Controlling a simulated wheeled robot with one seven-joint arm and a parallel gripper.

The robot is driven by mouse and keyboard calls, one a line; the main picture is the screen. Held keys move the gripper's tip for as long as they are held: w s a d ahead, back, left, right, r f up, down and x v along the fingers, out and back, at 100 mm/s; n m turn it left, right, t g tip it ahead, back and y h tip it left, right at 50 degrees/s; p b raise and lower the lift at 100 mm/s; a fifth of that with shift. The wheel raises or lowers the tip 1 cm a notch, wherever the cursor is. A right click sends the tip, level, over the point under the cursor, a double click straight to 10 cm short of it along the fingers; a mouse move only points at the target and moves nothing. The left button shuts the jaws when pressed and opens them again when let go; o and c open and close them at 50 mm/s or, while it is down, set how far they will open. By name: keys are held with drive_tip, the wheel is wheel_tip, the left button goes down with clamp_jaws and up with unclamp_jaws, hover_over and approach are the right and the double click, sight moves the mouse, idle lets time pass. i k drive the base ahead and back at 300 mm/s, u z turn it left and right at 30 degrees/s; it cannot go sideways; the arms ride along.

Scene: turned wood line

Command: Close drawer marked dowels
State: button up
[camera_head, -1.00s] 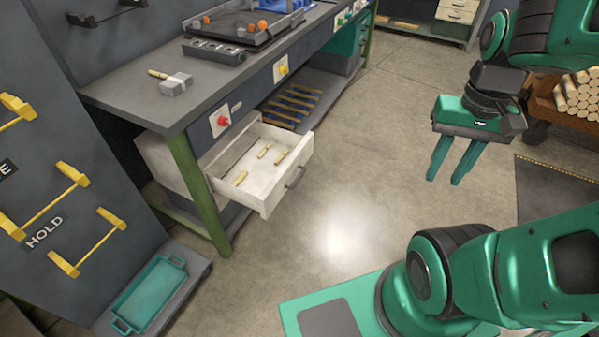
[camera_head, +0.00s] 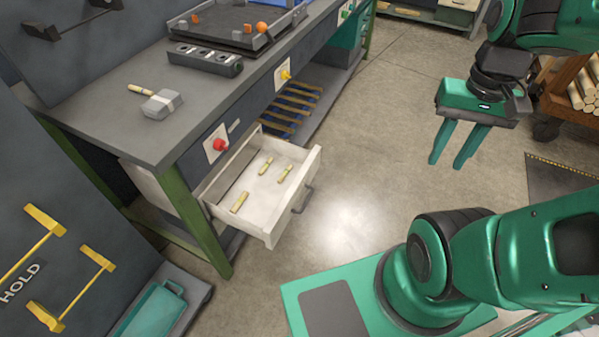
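An open white drawer (camera_head: 291,217) sticks out from under the workbench, left of centre. Several short wooden dowels lie in it, among them one dowel (camera_head: 240,202) near its left side. The drawer has a dark handle (camera_head: 304,200) on its front. No marking on it can be read from here. My gripper (camera_head: 456,160) hangs at the upper right, well to the right of the drawer and apart from it. Its two green fingers point down, are spread apart and hold nothing.
The workbench (camera_head: 110,120) carries a mallet (camera_head: 160,103) and a dark tray. A red button (camera_head: 219,144) sits on the bench front above the drawer. A teal tray (camera_head: 152,310) lies at lower left. A cart with round wood (camera_head: 580,95) stands at right. Floor between drawer and gripper is clear.

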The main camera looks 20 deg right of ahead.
sight(270, 205)
drive_tip(key=i, duration=0.4)
drive_tip(key=z, duration=0.7)
drive_tip(key=k, duration=1.75)
drive_tip(key=u, duration=0.5)
drive_tip(key=i, duration=1)
drive_tip(key=z, duration=0.05)
